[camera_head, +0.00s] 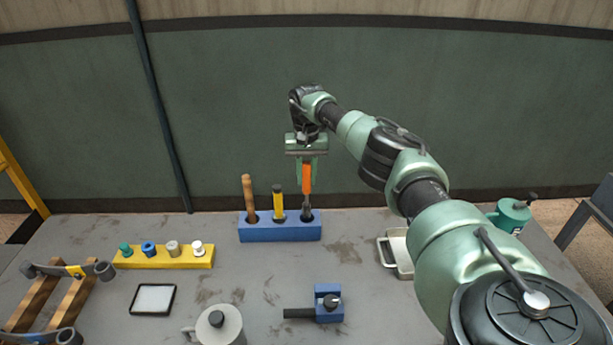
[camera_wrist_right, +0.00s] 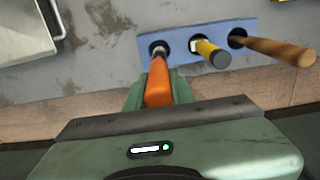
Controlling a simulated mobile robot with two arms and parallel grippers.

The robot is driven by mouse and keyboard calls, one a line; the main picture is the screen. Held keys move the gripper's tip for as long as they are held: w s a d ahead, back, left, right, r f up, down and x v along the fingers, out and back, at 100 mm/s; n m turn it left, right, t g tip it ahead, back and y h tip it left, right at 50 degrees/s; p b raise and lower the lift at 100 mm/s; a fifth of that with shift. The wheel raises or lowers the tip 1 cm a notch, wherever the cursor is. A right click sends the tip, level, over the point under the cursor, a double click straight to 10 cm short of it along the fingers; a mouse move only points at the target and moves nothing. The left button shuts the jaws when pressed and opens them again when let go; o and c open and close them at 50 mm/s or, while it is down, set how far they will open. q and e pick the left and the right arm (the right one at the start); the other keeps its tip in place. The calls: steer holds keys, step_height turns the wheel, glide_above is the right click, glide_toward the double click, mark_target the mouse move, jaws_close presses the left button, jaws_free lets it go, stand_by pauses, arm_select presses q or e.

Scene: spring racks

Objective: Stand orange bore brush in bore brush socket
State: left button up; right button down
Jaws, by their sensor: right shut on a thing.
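The orange bore brush (camera_head: 306,180) is upright in my right gripper (camera_head: 306,170), handle up. It also shows in the wrist view (camera_wrist_right: 158,85) between the green fingers. Its dark lower end meets the right hole of the blue block (camera_head: 280,233), which also shows in the wrist view (camera_wrist_right: 176,57). I cannot tell how deep it sits. A wooden-handled tool (camera_head: 249,195) stands tilted in the left hole, and a yellow-handled tool (camera_head: 278,200) stands in the middle hole. My left gripper is not in view.
A yellow rack (camera_head: 165,262) with several coloured knobs stands left of the block. A dark-framed tray (camera_head: 153,299), a grey mug (camera_head: 218,325) and a blue clamp-like fixture (camera_head: 328,304) are nearer. A pale metal tray (camera_head: 400,262) and a green canister (camera_head: 511,215) are right.

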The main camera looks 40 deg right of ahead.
mark_target(306, 193)
stand_by(0.4)
steer(key=shift+f+b, duration=1.6)
steer(key=shift+f, duration=0.5)
steer(key=shift+f+b, duration=1.15)
steer(key=shift+f, duration=0.1)
steer(key=c, duration=1.1)
jaws_free()
steer(key=shift+c, duration=0.2)
steer(key=shift+r, duration=0.1)
